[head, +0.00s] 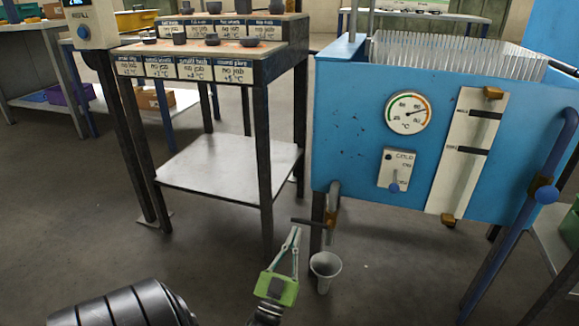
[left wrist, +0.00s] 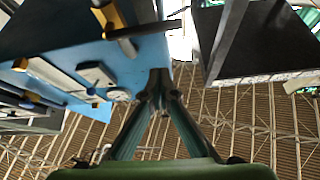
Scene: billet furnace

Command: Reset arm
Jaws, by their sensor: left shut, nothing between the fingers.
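My left gripper (head: 294,232) has a green body and thin grey-green fingers that meet at the tips. It is shut and empty, pointing up beside the underside of the blue tank (head: 345,120). In the head view its tips are just below the left end of the dark T-handle (head: 314,222) of the drain tap. In the left wrist view the closed fingertips (left wrist: 160,80) sit below that handle (left wrist: 143,30) with a gap in the picture. My right gripper is not in view.
A grey cup (head: 325,270) stands on the floor below the tap, right of my left gripper. The tank has a round gauge (head: 408,112) and a blue-knobbed lever (head: 394,186). A labelled rack table (head: 230,160) stands to the left. Floor between is clear.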

